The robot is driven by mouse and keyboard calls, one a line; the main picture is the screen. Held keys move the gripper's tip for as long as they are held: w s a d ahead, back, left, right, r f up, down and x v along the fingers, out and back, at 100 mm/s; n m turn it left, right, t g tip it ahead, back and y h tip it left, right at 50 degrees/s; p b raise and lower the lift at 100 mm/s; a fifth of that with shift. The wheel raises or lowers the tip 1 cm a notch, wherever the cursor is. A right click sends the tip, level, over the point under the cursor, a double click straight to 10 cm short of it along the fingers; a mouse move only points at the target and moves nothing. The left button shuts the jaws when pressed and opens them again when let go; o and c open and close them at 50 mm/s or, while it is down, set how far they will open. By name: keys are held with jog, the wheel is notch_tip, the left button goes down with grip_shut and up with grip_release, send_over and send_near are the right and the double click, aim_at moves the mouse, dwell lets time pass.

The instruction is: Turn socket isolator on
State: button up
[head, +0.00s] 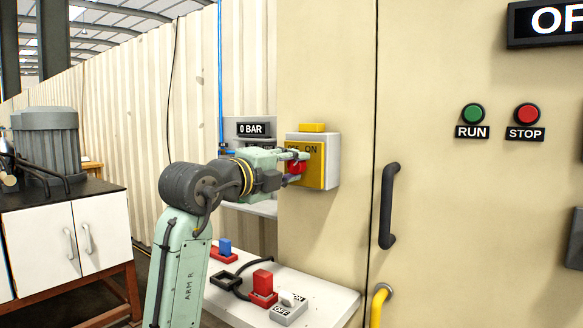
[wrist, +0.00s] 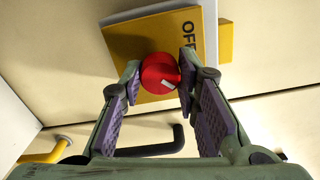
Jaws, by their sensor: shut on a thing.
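A yellow-faced isolator box (head: 332,165) with a light grey body is mounted on the cream cabinet. OFF and ON are lettered on its face. Its red round knob (head: 297,168) is partly covered by my gripper (head: 294,166) in the head view. In the wrist view my gripper (wrist: 160,74) has its fingers on both sides of the red knob (wrist: 158,72) and is shut on it. The ON lettering is out of the wrist view.
A black door handle (head: 388,205) and a yellow handle (head: 379,304) are to the right. RUN (head: 473,113) and STOP (head: 527,114) buttons are farther right. A white bench (head: 335,300) below holds a grey switch (head: 289,309) and red and blue connectors.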

jog(key=o, duration=1.2)
jog(key=v, duration=1.2)
